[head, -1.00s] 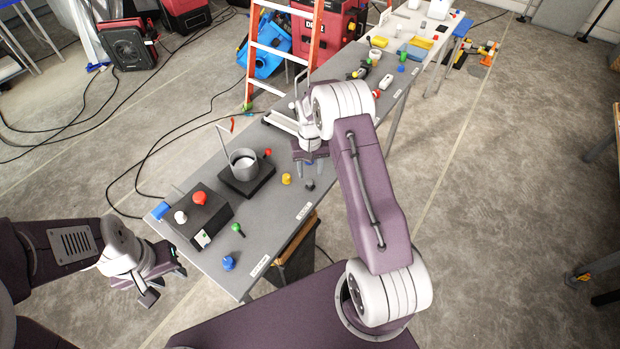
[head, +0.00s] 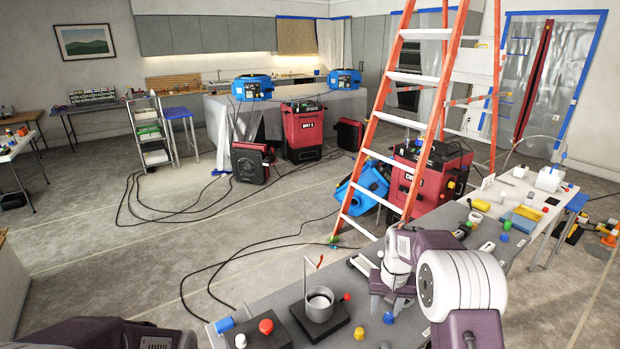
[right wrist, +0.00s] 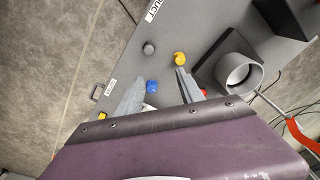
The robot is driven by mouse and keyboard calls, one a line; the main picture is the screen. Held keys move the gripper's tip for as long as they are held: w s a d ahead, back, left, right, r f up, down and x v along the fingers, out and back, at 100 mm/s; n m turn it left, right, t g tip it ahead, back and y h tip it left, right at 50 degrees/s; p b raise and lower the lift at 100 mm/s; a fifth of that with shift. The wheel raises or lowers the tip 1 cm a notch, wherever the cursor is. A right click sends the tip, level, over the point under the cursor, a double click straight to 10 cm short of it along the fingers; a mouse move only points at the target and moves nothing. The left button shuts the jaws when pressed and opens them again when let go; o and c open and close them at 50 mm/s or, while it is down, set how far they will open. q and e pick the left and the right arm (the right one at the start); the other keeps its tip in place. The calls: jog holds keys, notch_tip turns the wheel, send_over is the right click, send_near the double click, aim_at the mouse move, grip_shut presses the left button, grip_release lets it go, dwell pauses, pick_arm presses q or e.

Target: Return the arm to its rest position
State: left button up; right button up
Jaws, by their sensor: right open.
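My right arm reaches over the grey table (head: 275,300) in the head view. Its gripper (head: 386,303) points down above the table, to the right of a grey cup on a black base. In the right wrist view its two fingers (right wrist: 160,76) are apart with nothing gripped. A blue knob (right wrist: 152,86) shows between them, apparently below on the table. A yellow knob (right wrist: 180,58) lies just beyond the right fingertip. Part of my left arm (head: 110,335) shows at the bottom left of the head view; its gripper is out of the picture.
The grey cup (head: 319,309) stands close to my right gripper, with a thin upright rod beside it. A black box with a red knob (head: 266,327) is further left. An orange ladder (head: 375,125) stands behind the table. Open floor lies to the left.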

jog(key=s+a+r+n, duration=0.1)
jog(key=s+a+r, duration=0.35)
jog(key=s, duration=0.25)
pick_arm(q)
jog(key=shift+a+f, duration=0.1)
pick_arm(e)
jog(key=s+a+f+n, duration=0.1)
jog(key=s+f, duration=0.3)
jog(key=s, duration=1.1)
jog(key=shift+s+a, duration=0.25)
jog(key=shift+a, duration=0.1)
pick_arm(q)
jog(key=shift+s, duration=0.15)
pick_arm(e)
jog(key=shift+s+f, duration=0.1)
jog(key=shift+s, duration=0.05)
